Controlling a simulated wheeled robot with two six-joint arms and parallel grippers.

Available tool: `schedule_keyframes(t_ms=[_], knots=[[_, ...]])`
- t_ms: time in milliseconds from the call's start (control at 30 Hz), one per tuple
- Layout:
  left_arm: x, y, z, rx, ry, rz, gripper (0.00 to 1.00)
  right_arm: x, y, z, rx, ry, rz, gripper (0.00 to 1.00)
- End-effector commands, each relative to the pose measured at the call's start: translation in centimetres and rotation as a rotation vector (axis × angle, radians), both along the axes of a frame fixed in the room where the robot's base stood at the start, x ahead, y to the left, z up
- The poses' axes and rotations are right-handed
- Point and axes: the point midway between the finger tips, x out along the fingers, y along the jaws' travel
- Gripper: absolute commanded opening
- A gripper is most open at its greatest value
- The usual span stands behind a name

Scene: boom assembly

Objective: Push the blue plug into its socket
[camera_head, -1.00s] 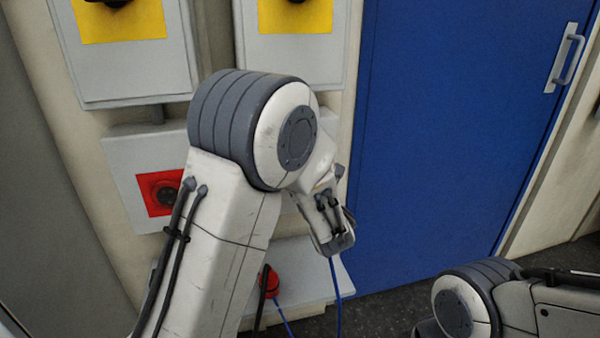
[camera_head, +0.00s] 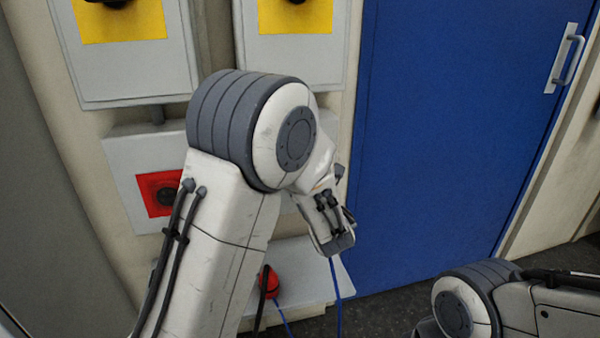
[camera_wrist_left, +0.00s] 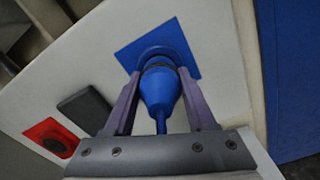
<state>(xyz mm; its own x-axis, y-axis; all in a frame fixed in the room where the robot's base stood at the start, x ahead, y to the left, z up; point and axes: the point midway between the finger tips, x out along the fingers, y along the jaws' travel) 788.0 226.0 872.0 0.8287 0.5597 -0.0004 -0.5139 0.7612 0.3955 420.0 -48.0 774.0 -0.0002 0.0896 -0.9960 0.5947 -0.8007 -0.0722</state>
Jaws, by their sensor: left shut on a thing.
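In the left wrist view my left gripper (camera_wrist_left: 158,100) is shut on the blue plug (camera_wrist_left: 160,90), with one purple finger on each side of it. The plug's front end is at the socket on a blue square plate (camera_wrist_left: 185,50) on a light panel. The picture does not show clearly how deep the plug sits. A blue cable (camera_head: 337,290) hangs below my left wrist in the head view. My left arm covers the blue socket and the plug in the head view. My right gripper is not in view; only part of my right arm shows at lower right.
A red plate with a dark socket (camera_head: 158,192) is left of my left arm. Two boxes with yellow plates (camera_head: 120,20) are above. A red plug (camera_head: 270,282) is low by the wall. A blue door (camera_head: 440,150) with a handle stands at right.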

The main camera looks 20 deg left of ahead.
Motion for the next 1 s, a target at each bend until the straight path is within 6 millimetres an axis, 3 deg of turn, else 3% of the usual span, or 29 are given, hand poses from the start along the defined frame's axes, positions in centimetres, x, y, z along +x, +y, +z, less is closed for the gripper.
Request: schedule_keyframes(t_ms=[467,500,600,1000], knots=[[0.76,0.53,0.02,0.000,0.000,0.001,0.00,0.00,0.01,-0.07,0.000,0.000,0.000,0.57],[0.80,0.54,0.02,0.001,-0.001,0.001,0.60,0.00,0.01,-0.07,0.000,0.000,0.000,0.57],[0.79,0.52,0.03,0.001,-0.001,0.000,0.91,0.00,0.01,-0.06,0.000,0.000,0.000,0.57],[0.19,0.00,-0.01,-0.001,0.001,-0.003,0.91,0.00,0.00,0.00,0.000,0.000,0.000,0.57]])
